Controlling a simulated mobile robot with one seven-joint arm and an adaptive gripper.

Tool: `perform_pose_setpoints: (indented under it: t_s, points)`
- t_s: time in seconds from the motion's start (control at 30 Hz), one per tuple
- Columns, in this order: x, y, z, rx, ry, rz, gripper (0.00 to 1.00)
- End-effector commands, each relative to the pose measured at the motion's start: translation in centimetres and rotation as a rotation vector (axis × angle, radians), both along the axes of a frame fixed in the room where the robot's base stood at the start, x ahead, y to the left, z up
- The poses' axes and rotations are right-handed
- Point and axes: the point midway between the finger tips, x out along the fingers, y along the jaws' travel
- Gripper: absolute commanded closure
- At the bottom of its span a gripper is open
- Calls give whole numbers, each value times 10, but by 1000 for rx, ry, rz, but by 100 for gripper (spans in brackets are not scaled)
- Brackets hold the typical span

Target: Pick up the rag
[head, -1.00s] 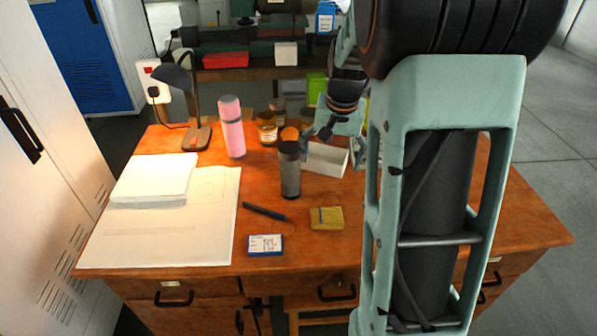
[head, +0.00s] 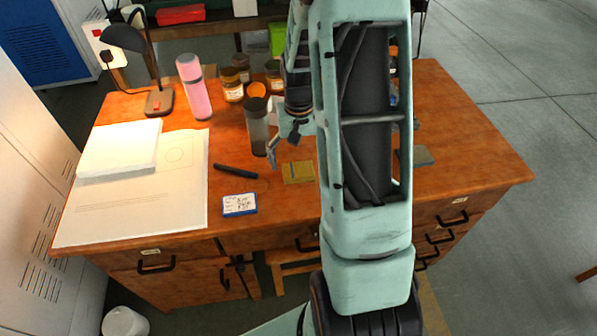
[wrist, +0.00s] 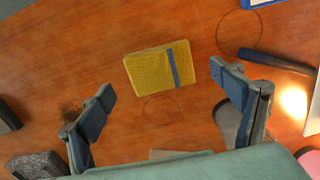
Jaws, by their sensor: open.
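The rag (head: 298,172) is a flat, folded yellow cloth with a blue stripe, lying on the wooden desk near its front edge. In the wrist view the rag (wrist: 155,70) lies fully visible, ahead of and between the two fingers. My gripper (wrist: 168,88) is open and empty, its blue-padded fingertips apart on either side and not touching the rag. In the head view my gripper (head: 280,145) is just behind and above the rag, and my arm hides part of it.
A dark pen (head: 236,171) and a blue-edged card (head: 240,204) lie left of the rag. A dark cylinder (head: 257,127) stands close behind it, near a pink flask (head: 194,87) and several jars (head: 232,85). A grey block (head: 418,155) lies to the right. Papers (head: 130,205) cover the left side.

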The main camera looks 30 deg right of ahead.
Motion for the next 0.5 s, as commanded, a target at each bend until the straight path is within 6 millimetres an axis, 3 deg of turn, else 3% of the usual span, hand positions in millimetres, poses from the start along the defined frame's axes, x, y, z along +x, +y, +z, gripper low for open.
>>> perform_pose_setpoints:
  t_s: [0.2, 0.43, 0.5]
  points:
    - [0, 1, -24, 0, 1, -1, 15]
    - [0, 1, -25, 0, -1, -1, 15]
    - [0, 1, -25, 0, -1, -1, 21]
